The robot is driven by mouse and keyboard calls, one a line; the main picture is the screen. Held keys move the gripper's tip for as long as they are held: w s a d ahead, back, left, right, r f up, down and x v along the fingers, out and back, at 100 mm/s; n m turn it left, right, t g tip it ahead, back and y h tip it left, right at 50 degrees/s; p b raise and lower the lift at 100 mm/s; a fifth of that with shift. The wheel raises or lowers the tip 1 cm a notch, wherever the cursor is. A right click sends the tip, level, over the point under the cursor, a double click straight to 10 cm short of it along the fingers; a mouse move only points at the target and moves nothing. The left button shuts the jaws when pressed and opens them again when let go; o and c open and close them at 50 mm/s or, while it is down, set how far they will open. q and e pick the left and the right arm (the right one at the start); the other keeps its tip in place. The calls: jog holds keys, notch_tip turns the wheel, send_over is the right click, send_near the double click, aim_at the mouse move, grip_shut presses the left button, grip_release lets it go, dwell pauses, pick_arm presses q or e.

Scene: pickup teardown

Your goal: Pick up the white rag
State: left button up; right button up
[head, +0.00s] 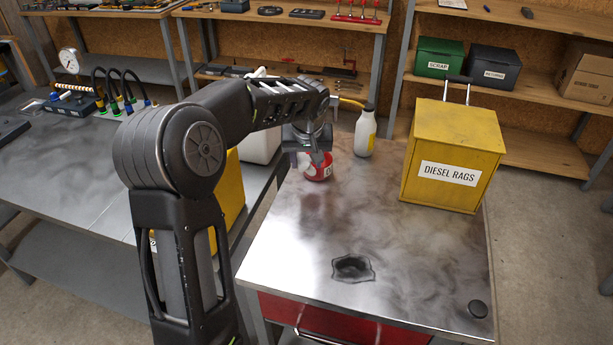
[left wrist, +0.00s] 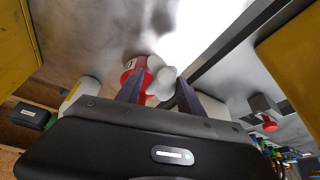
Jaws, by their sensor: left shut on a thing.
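The white rag (left wrist: 165,77) is a bunched white lump between the two fingers of my left gripper (left wrist: 160,80) in the left wrist view. The gripper is shut on it. In the head view the left gripper (head: 313,157) points down at the back left of the metal-topped cabinet, and a little of the rag (head: 302,161) shows beside the fingers. A red container (head: 318,173) with a white label is right by the rag, and it also shows in the left wrist view (left wrist: 131,66). I cannot tell whether the rag touches it. My right gripper is out of view.
A white bottle (head: 365,134) stands right of the red container. A yellow DIESEL RAGS bin (head: 452,150) stands at the cabinet top's back right. A dark crumpled patch (head: 353,268) lies near the front. The middle of the metal top (head: 370,220) is clear.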

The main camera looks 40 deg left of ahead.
aim_at(306, 155)
pick_arm(q)
jog(key=shift+r, duration=1.6)
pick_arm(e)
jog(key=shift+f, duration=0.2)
